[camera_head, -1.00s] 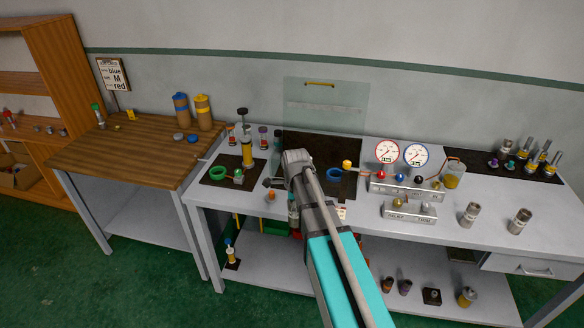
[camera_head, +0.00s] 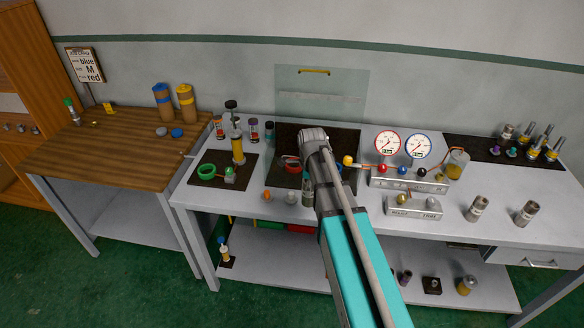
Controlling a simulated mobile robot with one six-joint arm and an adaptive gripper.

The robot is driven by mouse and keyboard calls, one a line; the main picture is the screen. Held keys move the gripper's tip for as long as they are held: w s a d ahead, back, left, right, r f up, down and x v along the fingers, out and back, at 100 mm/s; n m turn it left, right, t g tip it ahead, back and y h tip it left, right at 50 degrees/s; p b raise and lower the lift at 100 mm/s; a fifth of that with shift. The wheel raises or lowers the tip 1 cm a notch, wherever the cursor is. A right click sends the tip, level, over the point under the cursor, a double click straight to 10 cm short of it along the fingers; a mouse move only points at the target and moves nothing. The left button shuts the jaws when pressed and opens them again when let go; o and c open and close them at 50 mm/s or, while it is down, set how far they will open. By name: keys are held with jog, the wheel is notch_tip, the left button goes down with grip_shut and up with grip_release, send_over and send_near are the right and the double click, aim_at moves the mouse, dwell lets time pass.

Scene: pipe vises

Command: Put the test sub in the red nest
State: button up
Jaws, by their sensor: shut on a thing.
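My gripper (camera_head: 307,182) hangs below my arm's wrist at the front edge of the middle dark mat. It is shut on a small grey-green cylinder (camera_head: 307,198), which looks like the test sub; it is upright and partly hidden by the fingers. The red nest (camera_head: 291,163), a ring on the dark mat (camera_head: 283,180), is just behind and left of my gripper. The held piece is apart from the ring, in front of it and to its right. A blue ring (camera_head: 341,170) is partly hidden behind my arm, to the right.
Small orange (camera_head: 266,196) and pale (camera_head: 291,197) pieces lie near the bench front. A gauge panel (camera_head: 405,177) stands right of my arm. A clear screen (camera_head: 320,95) rises behind.

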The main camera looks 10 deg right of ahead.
jog(key=shift+w+a, duration=0.1)
jog(key=shift+a, duration=0.1)
jog(key=shift+r, duration=0.1)
